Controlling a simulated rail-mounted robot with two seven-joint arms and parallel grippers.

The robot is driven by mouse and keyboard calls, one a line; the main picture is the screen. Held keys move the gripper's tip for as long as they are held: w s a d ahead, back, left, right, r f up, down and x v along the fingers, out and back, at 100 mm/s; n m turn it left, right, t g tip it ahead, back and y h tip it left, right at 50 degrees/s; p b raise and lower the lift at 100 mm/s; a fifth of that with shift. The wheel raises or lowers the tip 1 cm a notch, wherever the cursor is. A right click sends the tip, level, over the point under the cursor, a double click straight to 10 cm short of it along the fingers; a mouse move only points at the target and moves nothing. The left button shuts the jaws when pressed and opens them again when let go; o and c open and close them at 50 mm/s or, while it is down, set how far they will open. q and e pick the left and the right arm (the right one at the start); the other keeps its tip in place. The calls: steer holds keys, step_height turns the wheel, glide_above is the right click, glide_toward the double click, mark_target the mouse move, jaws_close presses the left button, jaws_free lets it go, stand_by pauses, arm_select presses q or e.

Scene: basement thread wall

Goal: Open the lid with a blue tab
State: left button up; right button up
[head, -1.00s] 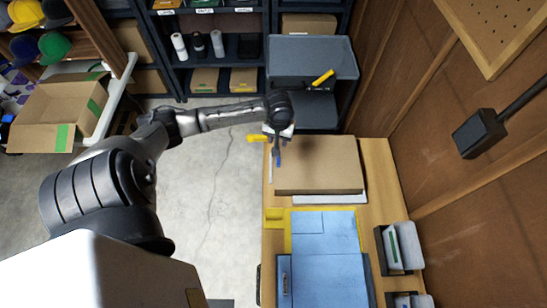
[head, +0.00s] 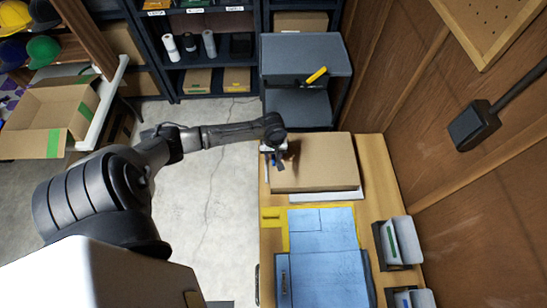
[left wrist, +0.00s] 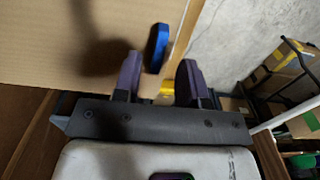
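A flat brown cardboard lid (head: 313,163) lies on the wooden table. In the left wrist view the lid (left wrist: 50,45) fills the upper left, with a shadow on it. A blue tab (left wrist: 157,47) sticks out at its edge. In the head view my left gripper (head: 277,156) is at the lid's left edge and mostly hides the tab. In the left wrist view my left gripper's fingers (left wrist: 160,75) are apart and empty, with the tab just ahead, between their lines. I cannot tell whether a finger touches it. My right gripper is not in view.
Blue sheets (head: 323,255) and a yellow piece (head: 272,217) lie nearer on the table. Small bins (head: 398,243) stand at its right. A grey cart (head: 305,62) stands behind. An open carton (head: 60,112) is at left. Concrete floor (head: 200,190) is clear left of the table.

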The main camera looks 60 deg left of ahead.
mark_target(274, 158)
arm_select(q)
steer(key=shift+f, duration=1.6)
steer(key=shift+c, duration=0.4)
jaws_close()
